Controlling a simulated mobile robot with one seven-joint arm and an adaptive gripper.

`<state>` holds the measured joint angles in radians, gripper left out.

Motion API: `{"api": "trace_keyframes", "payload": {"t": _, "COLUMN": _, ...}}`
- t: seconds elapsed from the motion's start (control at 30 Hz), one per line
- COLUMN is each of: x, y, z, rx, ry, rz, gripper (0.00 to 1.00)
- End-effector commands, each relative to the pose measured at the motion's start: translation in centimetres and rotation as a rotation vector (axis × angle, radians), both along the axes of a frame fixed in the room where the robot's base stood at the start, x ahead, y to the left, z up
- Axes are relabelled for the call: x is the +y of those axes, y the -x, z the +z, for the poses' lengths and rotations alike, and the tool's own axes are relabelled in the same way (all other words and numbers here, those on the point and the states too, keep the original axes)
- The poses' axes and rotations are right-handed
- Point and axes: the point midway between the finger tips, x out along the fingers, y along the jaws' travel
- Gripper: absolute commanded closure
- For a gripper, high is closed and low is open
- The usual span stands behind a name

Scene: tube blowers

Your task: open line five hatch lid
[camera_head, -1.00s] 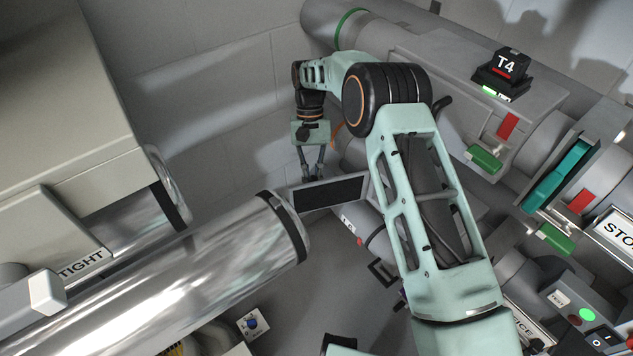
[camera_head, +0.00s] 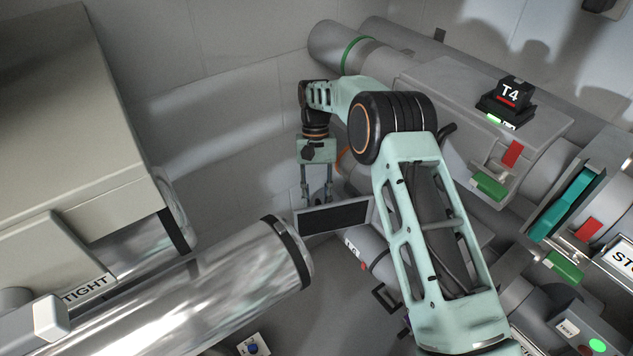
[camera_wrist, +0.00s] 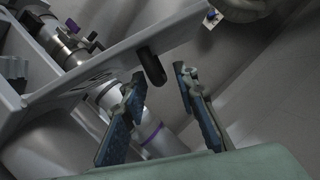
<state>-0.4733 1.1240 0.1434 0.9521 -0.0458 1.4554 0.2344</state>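My gripper (camera_head: 317,198) points down just behind a dark rectangular panel with a grey rim (camera_head: 333,217), in the middle of the head view. I cannot tell for sure that this panel belongs to the line five hatch lid. In the wrist view my gripper (camera_wrist: 159,75) is open, its two blue-padded fingers apart. A black rounded handle (camera_wrist: 150,66) on a grey plate edge (camera_wrist: 105,68) shows at the gap between the fingertips. Contact with it cannot be made out. A small white label (camera_head: 352,248), too small to read surely, sits below the panel.
A shiny metal pipe (camera_head: 215,285) lies in front at the left, below a large beige housing (camera_head: 60,120). Grey pipework with a black T4 marker (camera_head: 510,92) and green levers (camera_head: 489,185) fills the right. A bare wall stands behind my gripper.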

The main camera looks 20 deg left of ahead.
Motion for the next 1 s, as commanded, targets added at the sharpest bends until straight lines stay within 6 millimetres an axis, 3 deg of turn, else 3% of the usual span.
{"api": "trace_keyframes", "payload": {"t": 0.3, "x": 0.8, "y": -2.2, "z": 5.4, "rx": -0.004, "ry": -0.003, "rz": 0.0, "gripper": 0.73}}
{"api": "trace_keyframes", "payload": {"t": 0.5, "x": 1.2, "y": -3.1, "z": 7.9, "rx": -0.003, "ry": -0.002, "rz": 0.0, "gripper": 0.73}}
{"api": "trace_keyframes", "payload": {"t": 1.0, "x": 1.4, "y": -3.8, "z": 9.9, "rx": -0.001, "ry": -0.001, "rz": 0.001, "gripper": 0.73}}
